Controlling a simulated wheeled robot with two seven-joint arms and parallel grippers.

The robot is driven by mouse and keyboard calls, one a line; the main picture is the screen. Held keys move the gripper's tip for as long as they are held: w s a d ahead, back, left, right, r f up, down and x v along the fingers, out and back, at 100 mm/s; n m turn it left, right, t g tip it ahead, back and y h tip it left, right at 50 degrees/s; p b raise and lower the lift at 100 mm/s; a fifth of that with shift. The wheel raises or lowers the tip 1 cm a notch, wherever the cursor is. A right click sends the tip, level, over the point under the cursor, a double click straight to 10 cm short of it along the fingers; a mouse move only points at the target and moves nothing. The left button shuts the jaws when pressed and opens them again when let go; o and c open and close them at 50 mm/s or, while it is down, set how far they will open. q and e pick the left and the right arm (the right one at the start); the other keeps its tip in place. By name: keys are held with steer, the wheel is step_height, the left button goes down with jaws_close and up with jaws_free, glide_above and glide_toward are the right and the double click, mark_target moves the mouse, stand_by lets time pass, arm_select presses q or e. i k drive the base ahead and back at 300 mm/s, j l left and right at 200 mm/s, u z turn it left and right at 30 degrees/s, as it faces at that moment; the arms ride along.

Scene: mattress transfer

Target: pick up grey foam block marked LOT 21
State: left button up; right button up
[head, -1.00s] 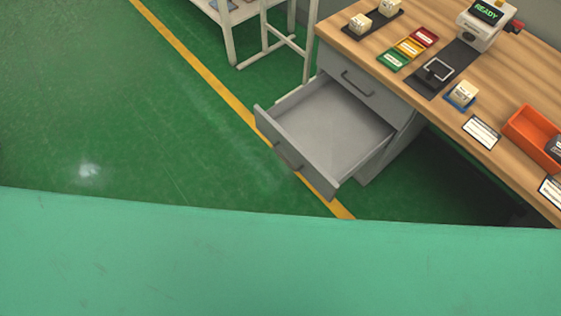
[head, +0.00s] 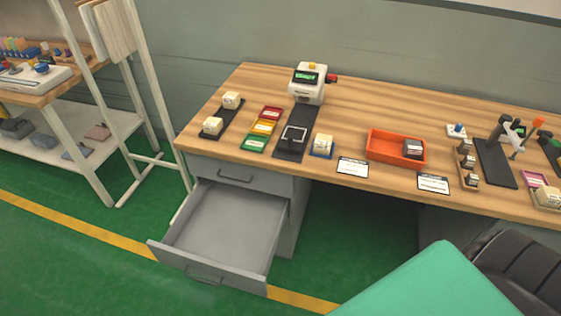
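No block with a readable LOT 21 mark shows. Small grey lumps, one at the left (head: 15,128) and one further right (head: 78,151), lie on the low white shelf at the far left; I cannot tell whether either is foam or marked. A dark grey block (head: 413,149) with a pale label sits at the right end of the orange tray (head: 380,157) on the desk; its lettering is too small to read. Neither of my grippers is in view.
The wooden desk (head: 345,105) has an open, empty grey drawer (head: 225,232) below it on the left. A mint-green surface (head: 430,290) fills the lower right beside a black chair (head: 520,268). The green floor (head: 60,270) at lower left is clear.

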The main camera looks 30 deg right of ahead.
mark_target(411, 149)
steer(key=z, duration=1.9)
steer(key=i+l+u, duration=0.1)
steer(key=i+l, duration=0.15)
